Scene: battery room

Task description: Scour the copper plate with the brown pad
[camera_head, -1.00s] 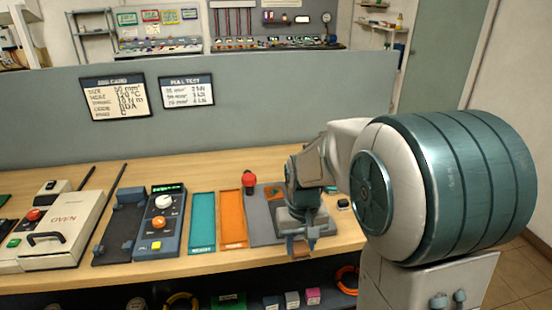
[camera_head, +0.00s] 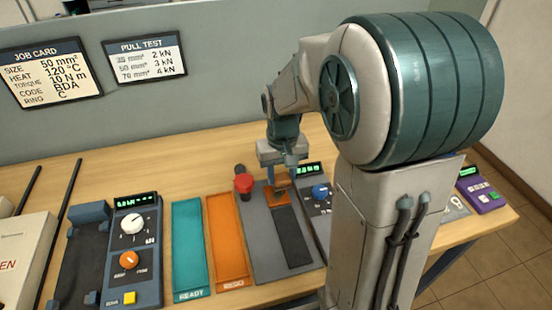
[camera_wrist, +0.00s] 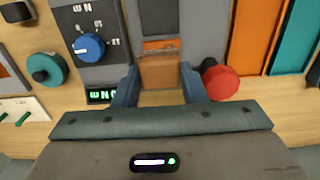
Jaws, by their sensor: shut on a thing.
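My gripper (camera_wrist: 160,84) is shut on the brown pad (camera_wrist: 160,72), which sits between its two blue fingers. In the head view, my gripper (camera_head: 281,178) points down over the far end of a grey station (camera_head: 258,235). The copper plate (camera_wrist: 160,45) shows as an orange strip just beyond the pad in the wrist view. In the head view the copper plate (camera_head: 281,198) shows just in front of the fingers, at the far end of a dark strip (camera_head: 292,237). The pad covers part of the plate from above; I cannot tell whether they touch.
A red knob (camera_head: 243,184) stands close to the left of my gripper. A device with a blue dial (camera_head: 320,192) is close on its right. Orange (camera_head: 226,245) and teal (camera_head: 190,245) trays lie left of the station. The bench behind is clear.

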